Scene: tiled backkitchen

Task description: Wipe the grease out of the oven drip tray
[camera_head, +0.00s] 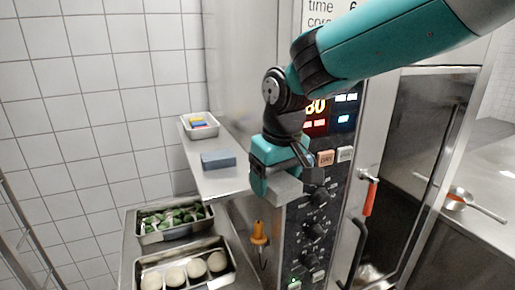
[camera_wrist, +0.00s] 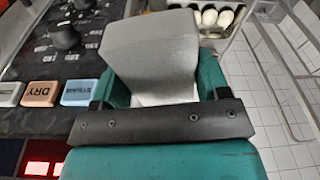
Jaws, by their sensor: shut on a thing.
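My gripper (camera_head: 274,182) is in front of the oven's control panel (camera_head: 318,215), its jaws shut on a light grey block. The grey block (camera_head: 287,190) juts out below the jaws. In the wrist view the block (camera_wrist: 150,50) fills the space between the two teal fingers. The oven door (camera_head: 428,130), dark glass in a steel frame, is at the right. A shiny metal surface (camera_head: 370,273) shows low near the door's foot; I cannot tell whether it is the drip tray. No grease can be made out.
A steel shelf (camera_head: 222,182) left of the panel bears a blue block (camera_head: 218,160) and a small tray (camera_head: 186,127) of coloured items. Below are pans of green vegetables (camera_head: 172,218) and pale round pieces (camera_head: 197,268). An orange-handled tool (camera_head: 259,234) hangs nearby. A red-handled lever (camera_head: 369,197) sticks out.

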